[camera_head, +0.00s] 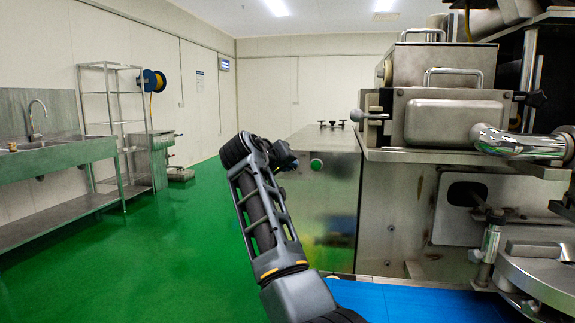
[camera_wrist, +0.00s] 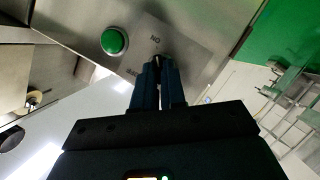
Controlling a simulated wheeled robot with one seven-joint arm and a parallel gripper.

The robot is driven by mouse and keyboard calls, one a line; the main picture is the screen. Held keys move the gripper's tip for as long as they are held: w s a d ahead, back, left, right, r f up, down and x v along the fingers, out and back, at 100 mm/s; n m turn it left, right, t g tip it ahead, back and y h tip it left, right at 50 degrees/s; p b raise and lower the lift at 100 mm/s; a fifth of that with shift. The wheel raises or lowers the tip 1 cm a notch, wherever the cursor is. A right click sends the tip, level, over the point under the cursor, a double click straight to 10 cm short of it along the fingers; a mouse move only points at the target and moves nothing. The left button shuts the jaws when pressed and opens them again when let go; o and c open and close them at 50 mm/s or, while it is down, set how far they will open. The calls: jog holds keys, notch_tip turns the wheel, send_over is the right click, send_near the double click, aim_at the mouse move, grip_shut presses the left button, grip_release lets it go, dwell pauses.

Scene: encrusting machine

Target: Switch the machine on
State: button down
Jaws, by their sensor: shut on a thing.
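The steel machine (camera_head: 330,205) has a green round button (camera_head: 316,164) on its side panel, left of my gripper in the wrist view (camera_wrist: 114,41). My gripper (camera_head: 290,160) is at that panel, beside the button. In the wrist view its two dark fingers (camera_wrist: 158,64) are close together, tips at the panel, shut on a small dark switch knob. The fingers hide most of the knob, so its angle cannot be told. Upside-down ON lettering (camera_wrist: 155,40) shows just beyond the fingertips, and another partly hidden label is beside the fingers.
The machine's steel housing (camera_head: 455,123) and a chrome pipe (camera_head: 515,142) rise at right. A blue belt (camera_head: 400,303) lies in front. A sink bench (camera_head: 60,155) and a wire shelf rack (camera_head: 108,95) stand at left. The green floor (camera_head: 160,260) between is open.

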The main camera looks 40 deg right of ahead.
jog(key=shift+f, duration=0.15)
jog(key=c, duration=1.2)
grip_release()
jog(key=v, duration=0.8)
